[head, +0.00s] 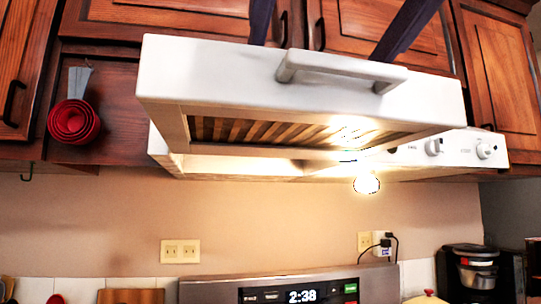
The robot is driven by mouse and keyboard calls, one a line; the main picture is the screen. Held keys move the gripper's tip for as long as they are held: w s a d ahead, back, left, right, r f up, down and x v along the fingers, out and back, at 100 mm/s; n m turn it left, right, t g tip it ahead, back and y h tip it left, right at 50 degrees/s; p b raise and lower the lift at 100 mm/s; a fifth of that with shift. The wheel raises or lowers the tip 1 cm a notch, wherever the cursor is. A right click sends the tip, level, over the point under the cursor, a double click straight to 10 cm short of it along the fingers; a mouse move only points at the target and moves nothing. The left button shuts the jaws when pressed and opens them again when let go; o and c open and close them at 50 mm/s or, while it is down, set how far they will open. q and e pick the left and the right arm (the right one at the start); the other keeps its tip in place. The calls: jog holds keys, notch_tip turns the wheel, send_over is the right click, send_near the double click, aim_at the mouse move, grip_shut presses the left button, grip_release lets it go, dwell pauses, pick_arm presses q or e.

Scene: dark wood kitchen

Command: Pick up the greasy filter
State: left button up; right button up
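The filter seems to be the brown-and-tan striped panel (262,131) in the underside of the white range hood (205,75), in the upper middle of the head view. A pale frame surrounds it, and glare from the lamp washes out its right part. I cannot make out grease on it. The hood's front carries a white bar handle (340,68). Neither of my grippers shows in this view, and nothing is seen touching the filter or the handle.
A lit bulb (367,183) hangs below the hood, left of white knobs (484,151). Dark wood cabinets (110,22) stand behind and beside the hood. Red measuring cups (73,121) hang left. A stove panel (300,290) and a coffee maker (470,268) are below. Two dark strips above the hood are unclear.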

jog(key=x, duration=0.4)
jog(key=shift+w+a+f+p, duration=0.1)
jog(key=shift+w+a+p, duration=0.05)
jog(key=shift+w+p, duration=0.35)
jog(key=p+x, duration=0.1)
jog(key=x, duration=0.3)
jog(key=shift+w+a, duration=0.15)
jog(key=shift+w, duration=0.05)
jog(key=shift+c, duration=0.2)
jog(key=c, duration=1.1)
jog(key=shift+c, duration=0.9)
